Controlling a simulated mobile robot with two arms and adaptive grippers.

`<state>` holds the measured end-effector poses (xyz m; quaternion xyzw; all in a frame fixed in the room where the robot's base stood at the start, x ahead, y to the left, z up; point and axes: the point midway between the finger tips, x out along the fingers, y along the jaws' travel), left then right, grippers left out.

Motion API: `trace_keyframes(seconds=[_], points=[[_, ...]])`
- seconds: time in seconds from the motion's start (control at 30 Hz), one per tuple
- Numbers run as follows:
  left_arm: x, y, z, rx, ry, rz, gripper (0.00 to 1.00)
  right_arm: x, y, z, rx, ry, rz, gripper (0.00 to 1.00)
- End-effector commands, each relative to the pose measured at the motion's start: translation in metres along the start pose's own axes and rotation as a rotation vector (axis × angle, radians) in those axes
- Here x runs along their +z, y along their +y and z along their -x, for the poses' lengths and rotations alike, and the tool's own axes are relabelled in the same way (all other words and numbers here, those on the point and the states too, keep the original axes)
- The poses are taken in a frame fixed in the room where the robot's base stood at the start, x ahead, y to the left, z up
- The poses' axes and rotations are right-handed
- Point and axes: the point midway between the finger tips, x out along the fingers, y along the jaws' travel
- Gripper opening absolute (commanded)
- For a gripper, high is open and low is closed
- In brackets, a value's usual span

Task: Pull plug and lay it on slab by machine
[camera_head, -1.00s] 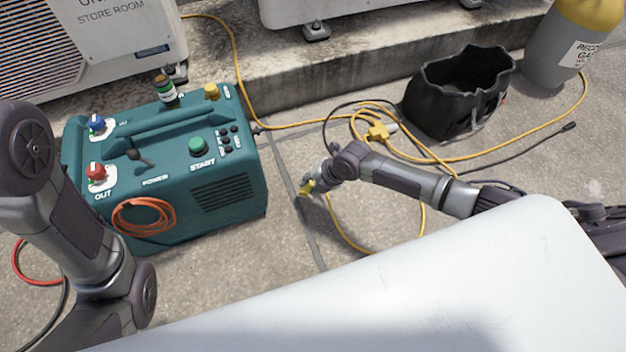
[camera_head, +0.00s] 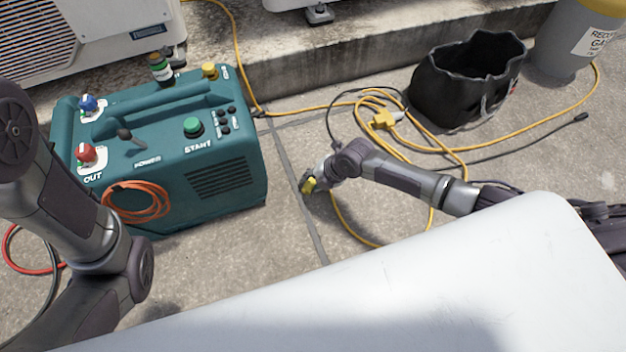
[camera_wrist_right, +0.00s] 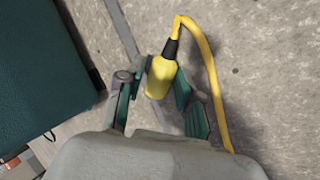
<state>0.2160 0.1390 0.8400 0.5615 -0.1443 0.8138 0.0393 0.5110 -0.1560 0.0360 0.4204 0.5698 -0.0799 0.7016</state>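The yellow plug (camera_wrist_right: 161,78) has a black collar and a yellow cord, which curves away from it in the right wrist view. My right gripper (camera_wrist_right: 159,88) has its two green-padded fingers on either side of the plug and looks shut on it. In the head view the right gripper (camera_head: 312,184) is low over the slab (camera_head: 285,225), just right of the teal machine (camera_head: 225,180), apart from it. The yellow plug (camera_head: 309,185) shows at its tip. I cannot tell whether the plug touches the slab. My left arm is at the left; its gripper is out of view.
A yellow cord with a yellow connector block (camera_head: 383,120) loops over the slab behind my right arm. A black bag (camera_head: 455,95) and a grey gas cylinder (camera_head: 565,50) stand beyond. An orange coil (camera_head: 138,203) hangs on the machine's front. Slab between machine and cord is mostly clear.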

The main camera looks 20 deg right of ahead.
Motion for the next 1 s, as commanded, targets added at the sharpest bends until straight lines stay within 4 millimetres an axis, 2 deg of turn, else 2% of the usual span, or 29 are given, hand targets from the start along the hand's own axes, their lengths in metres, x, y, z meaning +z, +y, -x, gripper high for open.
trace_keyframes(seconds=[0.1, 0.47, 0.57, 0.9, 1.0], points=[[0.0, 0.0, 0.0, 0.001, -0.001, 0.0, 0.4, 0.0, 0.0, 0.0, 0.0, 0.0, 0.0, 0.56], [0.004, -0.001, 0.002, -0.001, -0.011, 0.0, 0.4, 0.0, -0.001, 0.004, -0.001, 0.0, 0.0, 0.56], [0.003, 0.0, 0.002, -0.001, -0.009, 0.0, 0.4, 0.001, -0.001, 0.016, -0.001, -0.001, 0.002, 0.56], [0.002, 0.0, 0.001, -0.001, -0.005, 0.0, 0.4, 0.001, -0.001, 0.087, 0.0, -0.002, 0.002, 0.56], [0.002, 0.0, 0.001, -0.001, -0.005, 0.0, 0.4, 0.001, 0.0, 0.103, 0.001, -0.002, 0.002, 0.56]])
